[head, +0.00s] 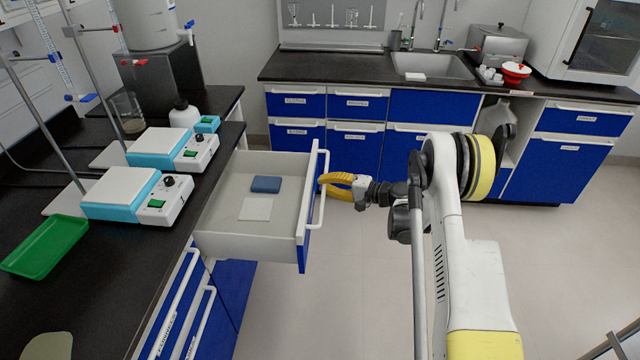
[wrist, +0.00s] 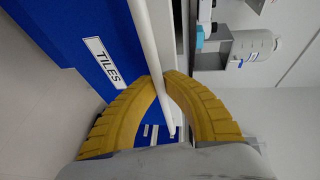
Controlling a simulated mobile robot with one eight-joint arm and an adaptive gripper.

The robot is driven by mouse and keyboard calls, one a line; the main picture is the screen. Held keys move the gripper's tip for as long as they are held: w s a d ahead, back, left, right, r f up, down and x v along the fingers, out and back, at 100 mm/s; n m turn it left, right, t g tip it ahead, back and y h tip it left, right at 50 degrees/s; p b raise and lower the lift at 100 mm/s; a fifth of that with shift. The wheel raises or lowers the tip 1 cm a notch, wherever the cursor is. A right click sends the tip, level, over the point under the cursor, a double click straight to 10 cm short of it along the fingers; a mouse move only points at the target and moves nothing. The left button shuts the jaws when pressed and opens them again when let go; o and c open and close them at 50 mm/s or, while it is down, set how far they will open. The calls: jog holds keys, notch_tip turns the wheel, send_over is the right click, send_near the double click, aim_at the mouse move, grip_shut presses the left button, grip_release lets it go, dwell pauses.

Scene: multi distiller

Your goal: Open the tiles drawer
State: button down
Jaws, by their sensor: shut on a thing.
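The tiles drawer (head: 222,222) is pulled well out from the left bench in the head view. It holds a blue tile (head: 266,184) and a white tile (head: 256,209). Its blue front with a "TILES" label (wrist: 103,61) shows in the wrist view. A long white bar handle (head: 323,190) runs along the front. My gripper (head: 324,184), with yellow ribbed fingers, is at the handle's outer side. In the wrist view the fingers (wrist: 163,78) close around the white handle bar (wrist: 148,45).
Two hotplate stirrers (head: 121,192) and a green tray (head: 45,246) sit on the black left bench. More closed drawers with white handles (head: 180,310) are at the near side. The back counter (head: 330,67) has a sink. The floor (head: 345,290) right of the drawer is clear.

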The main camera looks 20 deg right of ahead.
jog(key=c, duration=1.5)
grip_release()
jog(key=shift+d, duration=0.15)
jog(key=v, duration=1.2)
jog(key=shift+r, duration=0.15)
jog(key=shift+w, duration=0.1)
